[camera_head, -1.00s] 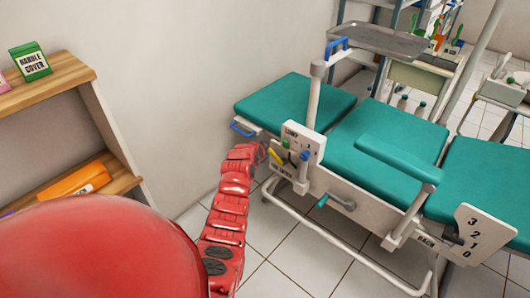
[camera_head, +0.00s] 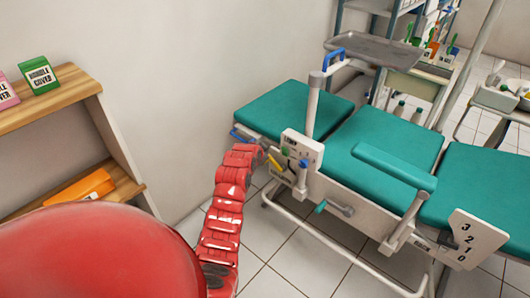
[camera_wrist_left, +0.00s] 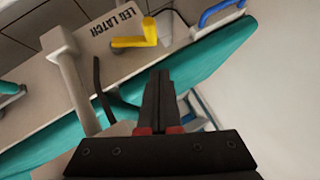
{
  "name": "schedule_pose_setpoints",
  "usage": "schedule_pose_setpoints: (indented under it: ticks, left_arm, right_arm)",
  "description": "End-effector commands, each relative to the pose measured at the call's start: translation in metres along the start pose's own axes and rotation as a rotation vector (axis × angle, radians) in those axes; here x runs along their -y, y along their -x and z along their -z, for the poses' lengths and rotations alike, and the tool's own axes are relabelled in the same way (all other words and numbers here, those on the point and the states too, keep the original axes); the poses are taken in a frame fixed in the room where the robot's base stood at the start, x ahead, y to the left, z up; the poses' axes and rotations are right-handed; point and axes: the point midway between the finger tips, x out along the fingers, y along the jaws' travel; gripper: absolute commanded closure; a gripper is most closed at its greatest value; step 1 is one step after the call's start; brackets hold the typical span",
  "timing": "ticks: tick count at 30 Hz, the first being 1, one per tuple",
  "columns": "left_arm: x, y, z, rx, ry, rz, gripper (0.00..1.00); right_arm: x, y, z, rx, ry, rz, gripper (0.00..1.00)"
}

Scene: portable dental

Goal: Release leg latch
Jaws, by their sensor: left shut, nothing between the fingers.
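The yellow leg latch lever (camera_wrist_left: 135,41) sits beside the printed LEG LATCH label (camera_wrist_left: 115,20) on the white side panel. It also shows in the head view (camera_head: 275,164), at the left side of the control panel (camera_head: 303,150). My left gripper (camera_wrist_left: 160,74) is shut and empty. Its dark fingertips point toward the lever, with a visible gap in the wrist picture. In the head view, my red left arm reaches up to the bed's near side, and its gripper is mostly hidden there. My right gripper is out of view.
The teal bed (camera_head: 385,140) has a blue handle (camera_head: 238,134) at its left end, near my left arm. A grey tray (camera_head: 374,49) stands behind. A wooden shelf (camera_head: 50,100) is at the left. Tiled floor is clear below the bed.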

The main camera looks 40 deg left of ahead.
Motion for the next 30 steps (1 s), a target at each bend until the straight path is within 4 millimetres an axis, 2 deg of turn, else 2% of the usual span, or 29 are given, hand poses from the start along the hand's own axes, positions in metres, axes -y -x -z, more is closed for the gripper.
schedule_pose_setpoints:
  ticks: [6, 12, 30]
  left_arm:
    - [0.002, 0.033, 0.0, -0.001, -0.002, 0.0, 1.0]
    - [0.004, 0.05, 0.001, -0.002, -0.001, 0.002, 1.0]
    - [0.003, 0.053, 0.0, 0.001, 0.0, -0.001, 1.0]
  right_arm:
    - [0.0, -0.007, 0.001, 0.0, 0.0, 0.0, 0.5]
    - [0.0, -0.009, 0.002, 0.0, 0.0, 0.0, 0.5]
    - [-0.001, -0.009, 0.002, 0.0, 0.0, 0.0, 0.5]
